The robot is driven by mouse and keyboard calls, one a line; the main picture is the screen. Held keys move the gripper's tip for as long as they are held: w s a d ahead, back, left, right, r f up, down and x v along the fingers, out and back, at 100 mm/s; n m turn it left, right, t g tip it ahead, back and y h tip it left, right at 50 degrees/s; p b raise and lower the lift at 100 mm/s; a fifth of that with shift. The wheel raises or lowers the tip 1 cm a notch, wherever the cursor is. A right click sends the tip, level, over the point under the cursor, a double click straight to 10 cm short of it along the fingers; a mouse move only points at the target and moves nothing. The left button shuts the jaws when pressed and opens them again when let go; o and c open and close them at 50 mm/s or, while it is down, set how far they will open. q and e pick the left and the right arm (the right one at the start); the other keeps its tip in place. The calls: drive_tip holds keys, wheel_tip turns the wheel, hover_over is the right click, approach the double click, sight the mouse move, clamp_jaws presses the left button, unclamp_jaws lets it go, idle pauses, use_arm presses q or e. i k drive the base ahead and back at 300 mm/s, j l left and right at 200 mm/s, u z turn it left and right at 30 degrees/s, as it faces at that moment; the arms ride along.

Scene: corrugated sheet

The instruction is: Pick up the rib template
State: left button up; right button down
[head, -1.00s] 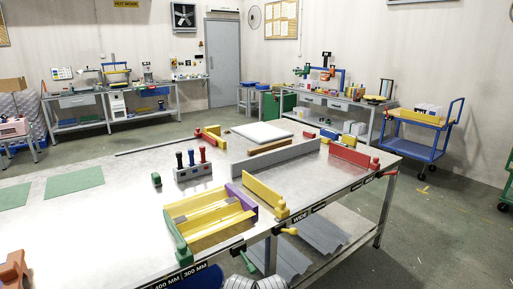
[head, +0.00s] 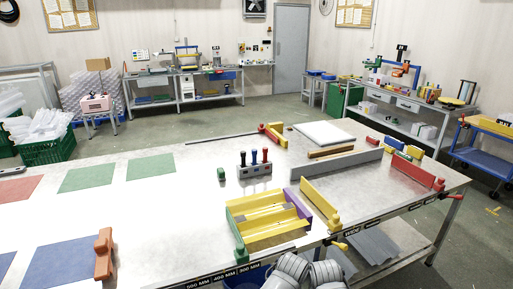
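No piece is plainly marked as the rib template, and I cannot tell which one it is. A terracotta upright piece with a knob (head: 103,255) stands at the front left of the table, beside a blue mat (head: 60,265). A yellow ridged frame (head: 268,222) with a green end and a purple end lies near the front edge. A yellow bar with a knob (head: 318,203) stands to its right. A red bar with a knob (head: 415,174) is at the right end.
The metal table (head: 170,225) has clear room around the green mats (head: 88,179). A grey block with red, blue and black handles (head: 254,169), a grey rail (head: 340,163) and a white slab (head: 324,134) stand on it. A blue bucket (head: 247,277) is below the front edge.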

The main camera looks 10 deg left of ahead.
sight(104, 246)
drive_tip(key=u, duration=1.8)
drive_tip(key=z, duration=1.4)
drive_tip(key=u, duration=1.4)
drive_tip(key=i, duration=0.3)
drive_tip(key=l+u, duration=0.05)
